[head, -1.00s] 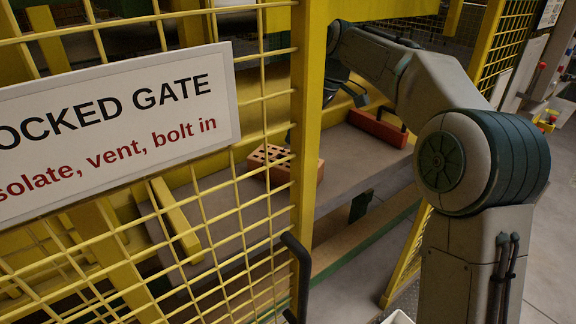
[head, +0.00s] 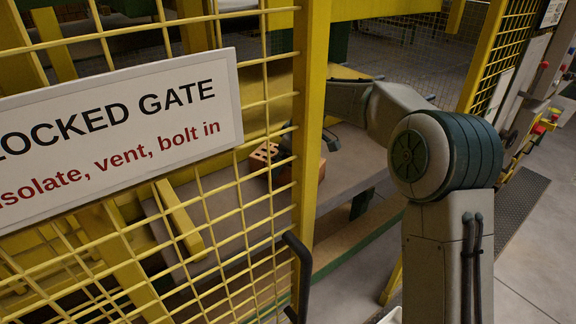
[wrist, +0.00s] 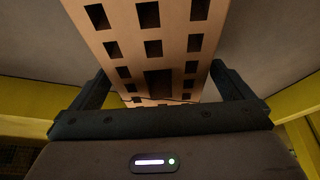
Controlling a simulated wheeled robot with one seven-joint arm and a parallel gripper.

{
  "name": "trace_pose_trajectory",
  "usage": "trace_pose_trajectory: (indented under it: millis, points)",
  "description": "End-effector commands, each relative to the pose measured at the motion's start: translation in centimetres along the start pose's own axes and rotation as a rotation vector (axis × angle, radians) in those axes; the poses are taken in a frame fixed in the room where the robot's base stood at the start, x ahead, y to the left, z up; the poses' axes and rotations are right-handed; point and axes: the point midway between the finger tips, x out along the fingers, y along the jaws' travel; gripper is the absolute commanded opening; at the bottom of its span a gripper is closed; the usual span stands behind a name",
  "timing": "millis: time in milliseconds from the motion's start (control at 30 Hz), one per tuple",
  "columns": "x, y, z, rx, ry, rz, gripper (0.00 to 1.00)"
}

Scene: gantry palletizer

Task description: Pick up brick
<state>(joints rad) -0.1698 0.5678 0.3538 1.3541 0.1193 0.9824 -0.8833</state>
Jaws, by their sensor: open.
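A tan-orange brick with several rectangular holes (head: 262,153) rests on the grey shelf (head: 236,198) behind the yellow mesh. In the wrist view the brick (wrist: 153,50) fills the middle, its holed face towards the camera. My gripper (wrist: 160,90) is open, with one dark finger on each side of the brick. Whether the fingers touch it, I cannot tell. In the head view my gripper (head: 285,148) is at the brick and hides part of it, and the mesh and a yellow post cross in front.
A yellow post (head: 309,140) and mesh gate with a white sign (head: 110,125) stand close on the left. My arm reaches in through the opening right of the post. A black gate handle (head: 300,270) juts out. Open floor (head: 530,260) lies at right.

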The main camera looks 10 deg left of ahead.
Motion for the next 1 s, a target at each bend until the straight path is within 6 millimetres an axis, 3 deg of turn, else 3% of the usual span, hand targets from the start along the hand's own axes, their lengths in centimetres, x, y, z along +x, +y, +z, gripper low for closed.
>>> trace_pose_trajectory:
  millis: [300,367,500,600,1000]
  points:
    - [0.75,0.04,0.03,0.001,0.0,0.002,1.0]
    - [0.74,0.04,0.03,0.001,0.001,0.002,0.86]
    - [0.73,0.03,0.02,0.001,0.0,0.001,0.47]
    - [0.51,0.06,-0.15,0.0,0.004,0.005,0.23]
    - [-0.06,0.06,-0.41,0.0,0.005,0.005,0.23]
